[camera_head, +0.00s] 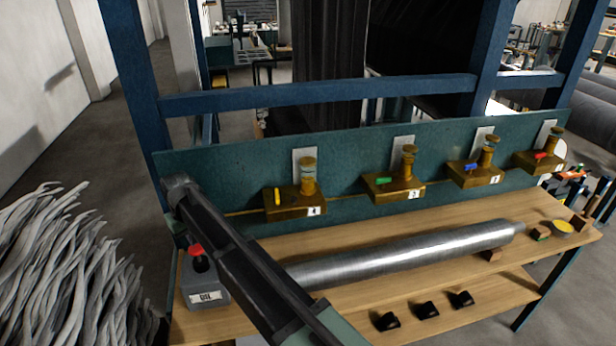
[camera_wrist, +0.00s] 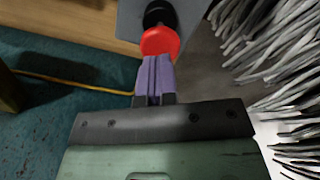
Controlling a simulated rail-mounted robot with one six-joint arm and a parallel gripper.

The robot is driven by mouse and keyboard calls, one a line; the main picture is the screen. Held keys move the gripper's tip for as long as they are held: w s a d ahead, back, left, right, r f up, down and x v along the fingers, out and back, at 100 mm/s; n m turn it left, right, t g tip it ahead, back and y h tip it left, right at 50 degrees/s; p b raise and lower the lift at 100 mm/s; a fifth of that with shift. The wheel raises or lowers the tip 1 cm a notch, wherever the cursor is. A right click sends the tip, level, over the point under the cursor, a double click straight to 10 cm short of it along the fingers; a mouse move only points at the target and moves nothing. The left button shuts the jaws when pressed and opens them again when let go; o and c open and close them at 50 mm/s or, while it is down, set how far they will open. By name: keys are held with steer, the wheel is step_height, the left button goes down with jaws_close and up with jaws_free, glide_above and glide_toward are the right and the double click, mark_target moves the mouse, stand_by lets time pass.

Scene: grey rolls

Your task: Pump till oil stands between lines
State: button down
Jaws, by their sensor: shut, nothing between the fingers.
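A grey can marked OIL (camera_head: 208,290) stands at the left end of the bench, with a red cap (camera_head: 196,249) on a dark neck. In the wrist view the red cap (camera_wrist: 161,42) lies right at the tips of my gripper (camera_wrist: 155,62). The purple fingers are shut with nothing between them; I cannot tell whether they touch the cap. Brass blocks with upright cups line the green panel: yellow lever (camera_head: 278,196), green lever (camera_head: 384,181), blue lever (camera_head: 471,167) and red lever (camera_head: 541,155). Oil levels and lines are too small to read.
A long metal roll (camera_head: 410,252) lies along the wooden bench (camera_head: 350,300). Several small black blocks (camera_head: 427,310) sit in front of it. My arm crosses the bench's left part. A pile of grey strands (camera_head: 60,270) stands to the left. The green panel (camera_head: 235,170) backs the bench.

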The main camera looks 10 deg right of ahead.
mark_target(197, 251)
steer(key=shift+f+b, duration=2.7)
steer(key=shift+f, duration=0.15)
step_height(197, 251, up, 9)
steer(key=p, duration=0.9)
step_height(197, 251, up, 4)
steer(key=p, duration=0.4)
step_height(197, 251, down, 7)
steer(key=b, duration=0.7)
steer(key=shift+f, duration=0.1)
steer(key=shift+f, duration=0.1)
